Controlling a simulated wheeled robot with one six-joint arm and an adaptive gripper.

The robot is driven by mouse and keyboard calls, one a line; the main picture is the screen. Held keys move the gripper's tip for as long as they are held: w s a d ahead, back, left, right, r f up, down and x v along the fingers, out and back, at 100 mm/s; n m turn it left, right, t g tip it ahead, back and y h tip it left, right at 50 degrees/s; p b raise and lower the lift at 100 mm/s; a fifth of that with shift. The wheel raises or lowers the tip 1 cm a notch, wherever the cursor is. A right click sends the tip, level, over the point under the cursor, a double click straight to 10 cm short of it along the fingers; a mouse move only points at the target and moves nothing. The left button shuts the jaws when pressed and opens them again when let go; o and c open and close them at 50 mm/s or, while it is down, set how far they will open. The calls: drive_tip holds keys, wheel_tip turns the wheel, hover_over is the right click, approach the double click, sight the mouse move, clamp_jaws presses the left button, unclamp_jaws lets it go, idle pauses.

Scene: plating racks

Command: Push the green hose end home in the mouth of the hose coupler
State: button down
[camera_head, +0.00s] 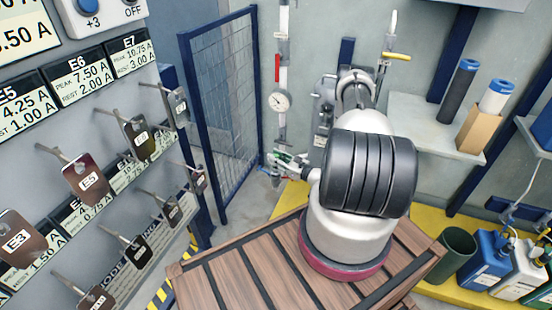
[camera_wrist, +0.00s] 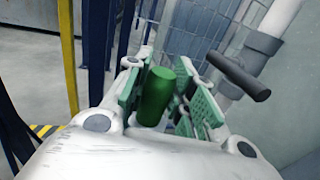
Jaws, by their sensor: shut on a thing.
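The green hose end (camera_wrist: 154,98) is a short green cylinder between the green-padded fingers of my gripper (camera_wrist: 168,84) in the wrist view. My gripper is shut on it. In the head view my gripper (camera_head: 286,163) is small and partly hidden by my own arm, low beside the pipe with the gauge. I cannot make out the hose coupler or its mouth for certain in either view. Whether the hose end touches the coupler cannot be told.
A wall pipe with a round gauge (camera_head: 279,101) rises near my gripper. A blue mesh fence (camera_head: 222,115) stands left of it. In the wrist view a dark handle (camera_wrist: 240,77) and grey pipes (camera_wrist: 258,45) lie to the right. A panel with hanging tags (camera_head: 85,180) fills the left.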

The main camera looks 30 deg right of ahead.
drive_tip(key=shift+f, duration=1.9)
drive_tip(key=shift+r, duration=0.1)
drive_tip(key=shift+r, duration=1.7)
drive_tip(key=shift+f, duration=1.75)
drive_tip(key=c, duration=1.1)
unclamp_jaws()
drive_tip(key=v, duration=1.2)
